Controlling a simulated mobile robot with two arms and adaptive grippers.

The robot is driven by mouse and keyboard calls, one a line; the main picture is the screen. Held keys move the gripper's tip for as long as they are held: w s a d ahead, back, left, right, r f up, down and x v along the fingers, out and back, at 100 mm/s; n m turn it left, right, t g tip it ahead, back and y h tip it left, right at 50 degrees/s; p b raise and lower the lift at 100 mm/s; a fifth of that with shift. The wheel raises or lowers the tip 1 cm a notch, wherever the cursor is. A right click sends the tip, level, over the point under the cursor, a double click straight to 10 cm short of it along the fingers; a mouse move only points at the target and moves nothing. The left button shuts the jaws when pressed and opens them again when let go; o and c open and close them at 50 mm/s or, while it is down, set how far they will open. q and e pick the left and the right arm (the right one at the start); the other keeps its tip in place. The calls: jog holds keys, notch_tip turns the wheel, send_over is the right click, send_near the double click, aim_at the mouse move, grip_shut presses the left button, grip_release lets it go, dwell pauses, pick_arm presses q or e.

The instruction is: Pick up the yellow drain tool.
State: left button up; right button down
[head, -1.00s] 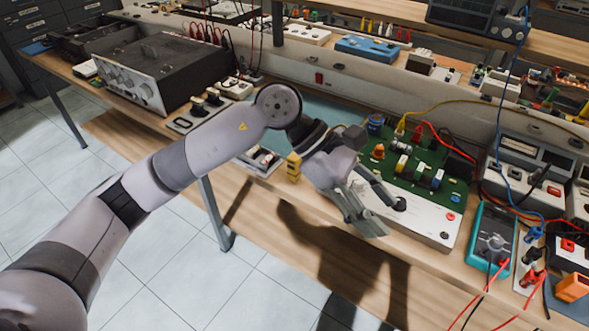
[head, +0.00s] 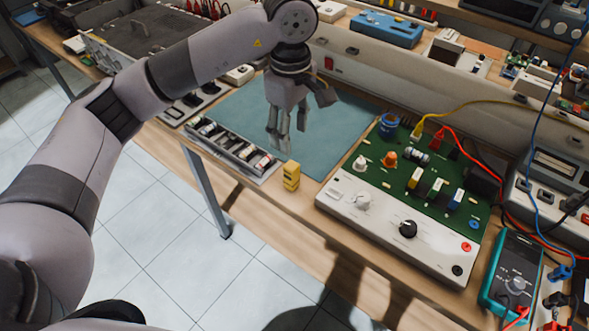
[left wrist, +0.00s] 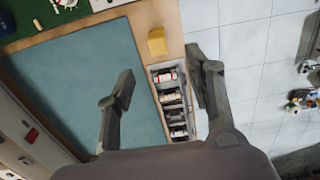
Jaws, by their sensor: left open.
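The yellow drain tool (head: 291,176) is a small upright yellow block with a dark band. It stands on the wooden bench near the front edge, between the grey parts tray and the white control panel. My left gripper (head: 285,130) is open and empty, pointing down above the blue-green mat, behind the yellow tool in the head view. In the left wrist view the yellow drain tool (left wrist: 157,41) shows beyond the open fingers (left wrist: 160,72), not touched by them. My right gripper is not in view.
The grey tray (head: 236,149) of cylindrical parts lies left of the tool. The white panel with knobs (head: 385,225) and green circuit board (head: 425,185) stand right of it. A teal multimeter (head: 512,277) is further right. The mat (head: 335,125) is clear.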

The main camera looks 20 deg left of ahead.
pick_arm(q)
jog(key=p, duration=0.1)
send_over(291, 174)
jog(key=f, duration=0.5)
jog(key=shift+w+a+f, duration=0.1)
jog(key=shift+w+f, duration=0.15)
jog(key=shift+f, duration=0.1)
notch_tip(291, 174, down, 3)
jog(key=shift+w+r+p, duration=0.1)
jog(key=shift+w+p, duration=0.05)
jog(key=shift+p, duration=0.25)
jog(key=shift+f, duration=0.65)
jog(key=shift+w+f, duration=0.1)
jog(key=shift+f, duration=0.15)
jog(key=f, duration=0.1)
jog(key=f+p, duration=0.1)
jog(key=f, duration=0.1)
jog(key=f+p, duration=0.1)
jog(key=shift+w+a+f, duration=0.1)
jog(key=shift+w+f, duration=0.1)
jog(key=shift+w, duration=0.15)
jog(key=shift+f, duration=0.2)
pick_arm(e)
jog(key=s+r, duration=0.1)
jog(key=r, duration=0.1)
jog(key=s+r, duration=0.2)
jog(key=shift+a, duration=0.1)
pick_arm(q)
jog(key=shift+c, duration=0.5)
